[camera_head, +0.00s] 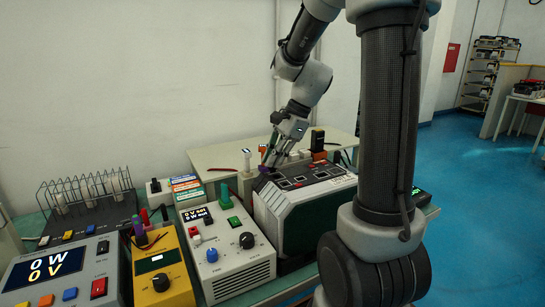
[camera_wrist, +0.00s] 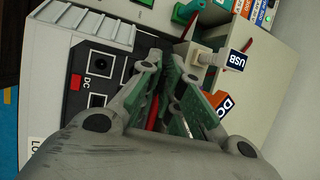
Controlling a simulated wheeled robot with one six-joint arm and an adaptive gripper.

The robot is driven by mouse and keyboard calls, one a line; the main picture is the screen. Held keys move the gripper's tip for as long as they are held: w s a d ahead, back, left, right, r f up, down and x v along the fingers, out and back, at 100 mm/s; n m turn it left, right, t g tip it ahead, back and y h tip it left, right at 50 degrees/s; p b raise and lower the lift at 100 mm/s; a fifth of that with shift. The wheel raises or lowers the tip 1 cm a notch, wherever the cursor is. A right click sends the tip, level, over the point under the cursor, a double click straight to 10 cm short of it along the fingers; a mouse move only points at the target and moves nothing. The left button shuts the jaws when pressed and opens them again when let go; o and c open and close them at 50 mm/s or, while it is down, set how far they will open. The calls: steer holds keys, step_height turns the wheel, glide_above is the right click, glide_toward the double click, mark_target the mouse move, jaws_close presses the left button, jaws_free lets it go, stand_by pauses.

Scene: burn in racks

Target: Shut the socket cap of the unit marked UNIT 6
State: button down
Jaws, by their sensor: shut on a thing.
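A grey and black bench unit (camera_head: 338,183) stands right of centre in the head view, its sloped top carrying dark sockets and red marks. I cannot read UNIT 6 on it.
A white supply (camera_head: 225,245), a yellow meter (camera_head: 160,270) and a grey supply (camera_head: 65,270) stand to the left. A wire rack (camera_head: 85,200) is behind them. USB (camera_wrist: 236,61) and DC (camera_wrist: 224,104) tagged plugs stand close to my fingers.

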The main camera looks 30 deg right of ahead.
steer(key=shift+s+f+n+t, duration=0.1)
steer(key=shift+s+n+t, duration=0.2)
steer(key=shift+t, duration=0.45)
steer(key=shift+s+f+n+t, duration=0.1)
steer(key=shift+s+t, duration=0.25)
steer(key=shift+t, duration=0.4)
steer(key=c, duration=1.6)
jaws_free()
steer(key=shift+o, duration=0.2)
steer(key=shift+s, duration=0.1)
steer(key=v, duration=1.2)
steer(key=shift+s, duration=0.1)
